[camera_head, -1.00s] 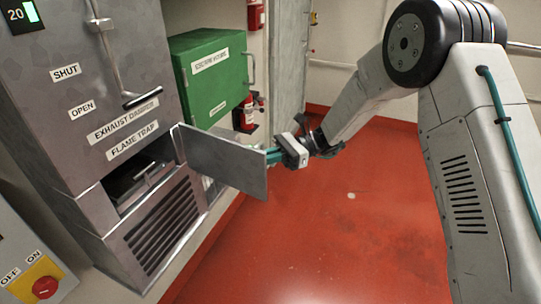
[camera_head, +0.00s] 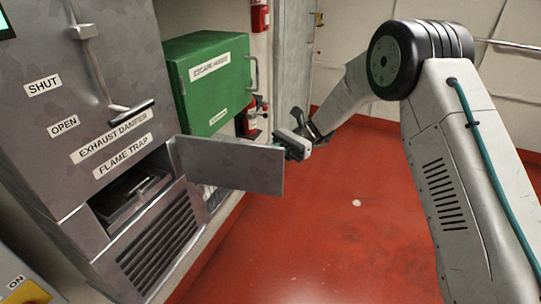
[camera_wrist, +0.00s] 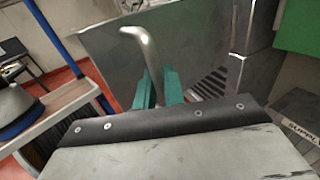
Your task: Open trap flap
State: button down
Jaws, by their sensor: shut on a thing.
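The flame trap flap (camera_head: 228,165) is a flat grey metal panel. It stands swung out from the cabinet, hinged at the right side of the FLAME TRAP opening. In the wrist view the flap (camera_wrist: 205,45) fills the upper middle, with a bent metal handle (camera_wrist: 140,42) on it. My gripper (camera_head: 287,147) is at the flap's free end, on its far side, with the fingers mostly hidden there. In the wrist view its teal fingers (camera_wrist: 158,78) are closed about the handle; the exact contact is hard to see. Inside the opening is a dark tray-like part (camera_head: 132,192) with a handle.
The grey cabinet (camera_head: 45,125) carries SHUT and OPEN labels and a damper lever (camera_head: 125,112). A green escape hoods box (camera_head: 212,85) and a fire extinguisher (camera_head: 250,118) are behind the flap. The red floor (camera_head: 330,235) right of the cabinet is clear.

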jog(key=shift+a, duration=0.1)
jog(key=c, duration=1.6)
grip_release()
jog(key=shift+d, duration=0.2)
jog(key=shift+w+d, duration=0.15)
jog(key=v, duration=0.7)
jog(key=shift+w+d, duration=0.1)
jog(key=shift+w, duration=0.05)
